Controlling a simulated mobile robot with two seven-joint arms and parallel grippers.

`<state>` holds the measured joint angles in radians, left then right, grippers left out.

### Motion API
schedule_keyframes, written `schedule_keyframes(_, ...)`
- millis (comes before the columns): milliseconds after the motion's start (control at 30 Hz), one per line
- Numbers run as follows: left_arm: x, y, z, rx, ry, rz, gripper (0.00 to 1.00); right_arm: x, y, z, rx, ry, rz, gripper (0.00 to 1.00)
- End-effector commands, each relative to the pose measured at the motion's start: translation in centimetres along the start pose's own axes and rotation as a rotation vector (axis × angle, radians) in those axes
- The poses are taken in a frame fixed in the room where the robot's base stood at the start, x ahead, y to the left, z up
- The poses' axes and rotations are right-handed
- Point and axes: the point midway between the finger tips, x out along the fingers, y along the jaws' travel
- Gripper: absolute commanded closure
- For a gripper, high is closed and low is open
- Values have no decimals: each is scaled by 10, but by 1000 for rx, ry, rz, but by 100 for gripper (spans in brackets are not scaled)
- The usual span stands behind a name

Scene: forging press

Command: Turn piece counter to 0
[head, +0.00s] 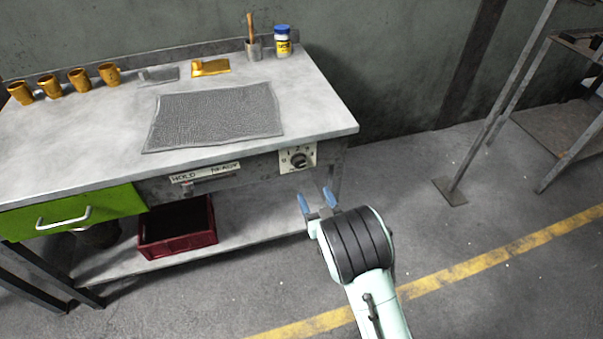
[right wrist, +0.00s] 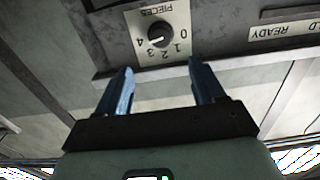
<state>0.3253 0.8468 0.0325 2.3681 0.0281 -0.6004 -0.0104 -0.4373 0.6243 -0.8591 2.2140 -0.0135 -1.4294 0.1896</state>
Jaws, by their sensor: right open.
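The piece counter is a dark round knob (head: 298,160) on a pale plate (head: 286,168) at the right end of the bench front. In the right wrist view the plate appears upside down, with PIECES and the digits 0 to 4 around the knob (right wrist: 160,36). I cannot tell for sure which digit the knob points at. My right gripper (head: 316,198) is open and empty, below and a little right of the knob, apart from it. In the right wrist view its blue fingers (right wrist: 158,85) point toward the plate. My left gripper is out of view.
A HOLD/READY slot label (head: 205,172) is left of the knob. A green drawer (head: 100,208) and a red crate (head: 207,241) lie farther left. The benchtop (head: 315,110) overhangs the front. The floor to the right is open up to a metal rack (head: 514,80).

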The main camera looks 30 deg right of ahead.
Motion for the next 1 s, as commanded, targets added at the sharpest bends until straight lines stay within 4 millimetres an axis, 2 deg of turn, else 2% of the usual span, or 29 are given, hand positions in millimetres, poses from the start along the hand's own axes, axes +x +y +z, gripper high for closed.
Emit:
schedule_keyframes(300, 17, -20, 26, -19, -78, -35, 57, 65, -1, 2, -3, -1, -2, 31)
schedule_keyframes(500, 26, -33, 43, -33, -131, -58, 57, 101, 0, 3, -3, -3, -1, 31)
schedule_keyframes(700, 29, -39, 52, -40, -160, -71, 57, 118, 0, 2, -1, -5, 0, 31)
schedule_keyframes(1000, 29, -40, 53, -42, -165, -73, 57, 121, 0, 2, 0, -6, 0, 31)
